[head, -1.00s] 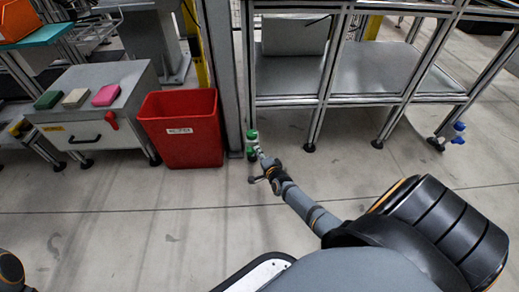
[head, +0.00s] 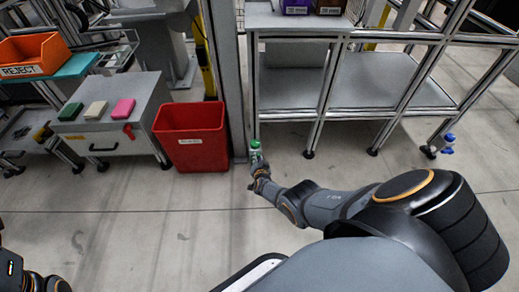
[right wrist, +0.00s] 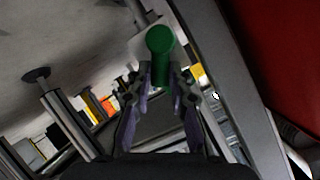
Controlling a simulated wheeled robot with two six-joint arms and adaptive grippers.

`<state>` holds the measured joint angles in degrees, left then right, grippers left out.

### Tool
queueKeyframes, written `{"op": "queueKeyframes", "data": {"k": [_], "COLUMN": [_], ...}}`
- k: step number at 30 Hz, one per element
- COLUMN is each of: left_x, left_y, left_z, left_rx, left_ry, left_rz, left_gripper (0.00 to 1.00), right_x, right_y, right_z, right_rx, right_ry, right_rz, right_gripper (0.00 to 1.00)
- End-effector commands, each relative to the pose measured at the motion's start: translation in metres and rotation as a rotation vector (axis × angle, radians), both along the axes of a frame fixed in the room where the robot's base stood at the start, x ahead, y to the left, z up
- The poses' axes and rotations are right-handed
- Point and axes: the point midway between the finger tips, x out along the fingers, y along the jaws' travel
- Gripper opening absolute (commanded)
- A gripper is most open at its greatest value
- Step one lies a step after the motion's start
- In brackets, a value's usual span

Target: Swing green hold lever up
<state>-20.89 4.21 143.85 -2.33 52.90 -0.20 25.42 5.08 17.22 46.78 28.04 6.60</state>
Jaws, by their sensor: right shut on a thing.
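The green hold lever (head: 256,157) is low at the foot of the grey upright post, right of the red bin. In the right wrist view its round green end (right wrist: 160,40) faces me, and its shaft runs down between the fingertips. My right gripper (head: 260,173) is at the lever; in the wrist view its two fingers (right wrist: 160,78) are closed around the green shaft. The fingers hide part of the lever, and its exact tilt is hard to tell. My left gripper is out of view; only parts of my left arm show at the bottom left corner.
The red bin (head: 190,137) stands close left of the lever. The grey post (head: 226,80) and the metal-frame shelf (head: 290,92) stand behind and right. A blue lever (head: 447,140) is on the shelf's right foot. The floor in front is clear.

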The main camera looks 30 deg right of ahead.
Motion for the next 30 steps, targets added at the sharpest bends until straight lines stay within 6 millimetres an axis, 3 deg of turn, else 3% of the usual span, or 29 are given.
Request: {"op": "queueKeyframes", "data": {"k": [15,30], "left_x": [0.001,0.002], "left_y": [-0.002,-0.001], "left_z": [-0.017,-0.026], "left_rx": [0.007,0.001], "left_ry": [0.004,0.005], "left_rz": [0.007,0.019], "left_gripper": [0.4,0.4], "right_x": [0.01,0.013], "right_y": [0.015,0.02], "right_z": [0.003,0.005], "right_rx": [-0.36,-0.492], "right_ry": [0.218,0.3], "right_rz": [-0.001,0.002], "right_gripper": [0.0,0.0]}}
